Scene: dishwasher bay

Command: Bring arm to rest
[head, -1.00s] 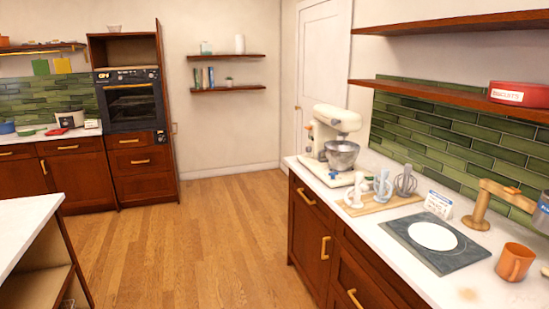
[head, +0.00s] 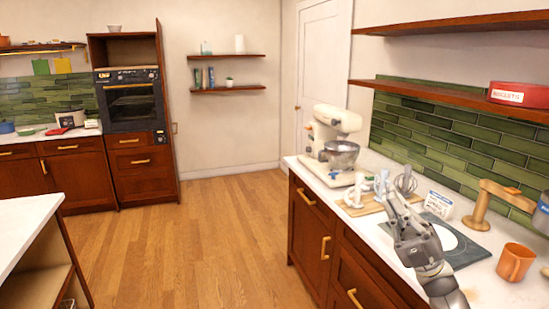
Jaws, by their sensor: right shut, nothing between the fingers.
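My right gripper (head: 392,192) is in the head view, its arm coming in from the lower right over the counter. Its fingers are shut with nothing between them. They point away from me, in front of the wooden board with the mixer attachments. The gripper and wrist cover part of the dark slab (head: 470,250) and the white disc (head: 445,238) on it. My left gripper is not in the head view.
A cream stand mixer (head: 335,130) with a steel bowl stands behind the board on the white counter. An orange mug (head: 515,262), a wooden stand (head: 482,208) and a small white card (head: 438,204) are to the right. The wooden floor (head: 215,245) is clear.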

